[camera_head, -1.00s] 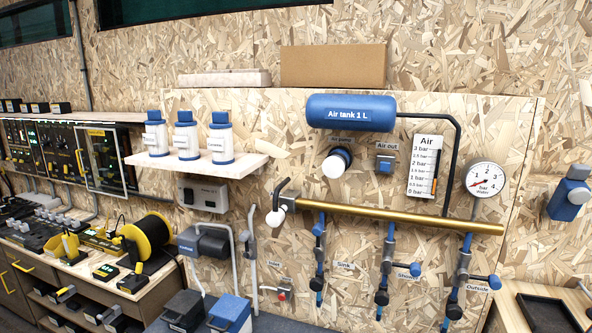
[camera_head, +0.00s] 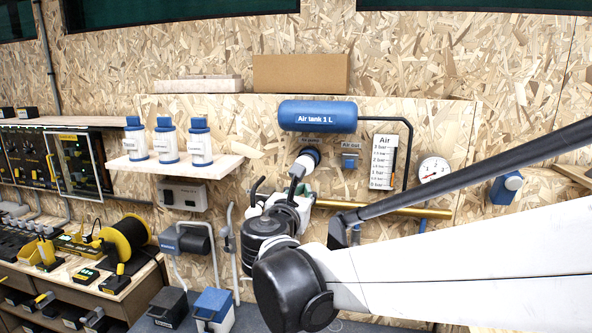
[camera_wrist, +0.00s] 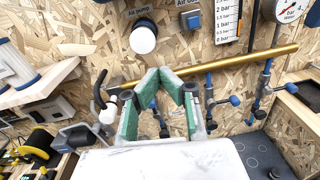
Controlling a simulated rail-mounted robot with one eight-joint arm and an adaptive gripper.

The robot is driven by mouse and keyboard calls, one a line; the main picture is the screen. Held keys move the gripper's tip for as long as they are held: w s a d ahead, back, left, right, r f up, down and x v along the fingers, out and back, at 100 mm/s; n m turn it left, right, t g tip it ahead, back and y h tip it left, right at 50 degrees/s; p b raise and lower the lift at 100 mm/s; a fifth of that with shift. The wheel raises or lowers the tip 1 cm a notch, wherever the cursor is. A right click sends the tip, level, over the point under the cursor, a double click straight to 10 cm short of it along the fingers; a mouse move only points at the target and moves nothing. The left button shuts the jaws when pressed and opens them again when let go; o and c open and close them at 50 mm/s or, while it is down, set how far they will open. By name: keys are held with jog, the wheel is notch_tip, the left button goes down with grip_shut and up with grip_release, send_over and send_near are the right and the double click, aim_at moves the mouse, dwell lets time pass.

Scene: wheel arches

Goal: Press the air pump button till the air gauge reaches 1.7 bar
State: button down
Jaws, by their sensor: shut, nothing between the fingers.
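The air pump button (camera_head: 305,162) is a white round knob on a blue base, on the wooden panel below the blue air tank (camera_head: 318,116). It also shows at the top of the wrist view (camera_wrist: 143,38). The air gauge (camera_head: 383,160) is a white vertical bar scale to its right; its level is too small to read. The wrist view cuts off the gauge's top (camera_wrist: 227,18). My gripper (camera_wrist: 168,76) is shut and empty, its green-padded fingers below the button in that view. In the head view my gripper (camera_head: 295,190) overlaps the button's lower edge; contact cannot be told.
A blue air-out button (camera_head: 349,160) sits between the pump button and gauge. A brass pipe (camera_head: 420,212) with blue valves runs below. A shelf (camera_head: 180,167) with several white-and-blue canisters is at left. A round water dial (camera_head: 434,170) is at right.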

jog(key=a, duration=0.1)
jog(key=a+n, duration=0.1)
jog(key=a, duration=0.1)
jog(key=shift+r+t+y, duration=0.25)
jog(key=shift+t+y, duration=0.05)
jog(key=shift+y, duration=0.1)
jog(key=shift+d, duration=0.15)
jog(key=w+d+p, duration=0.2)
jog(key=w, duration=1.1)
jog(key=shift+w, duration=0.4)
